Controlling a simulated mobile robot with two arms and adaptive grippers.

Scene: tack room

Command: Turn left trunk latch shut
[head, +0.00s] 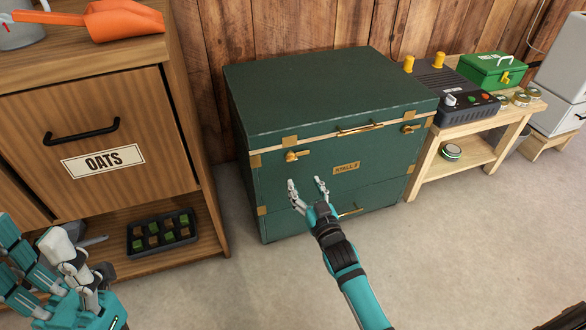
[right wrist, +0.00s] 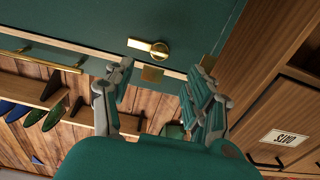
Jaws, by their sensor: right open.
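The dark green trunk (head: 330,85) has its lid down, with a brass-cornered seam along the front. The left trunk latch (head: 291,156) is a gold knob with a lever lying about level, pointing right in the head view. It also shows close up in the right wrist view (right wrist: 152,47), which is turned upside down. My right gripper (head: 306,184) is open and empty, just below the left latch and apart from it. The right latch (head: 408,128) is on the same front. My left gripper (head: 52,250) is at lower left, partly cut off; its opening is unclear.
A wooden cabinet (head: 90,110) with an OATS drawer stands close on the left, an orange scoop (head: 125,20) on top. A low wooden bench (head: 470,150) with a green box (head: 492,69) stands on the right. The floor in front is clear.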

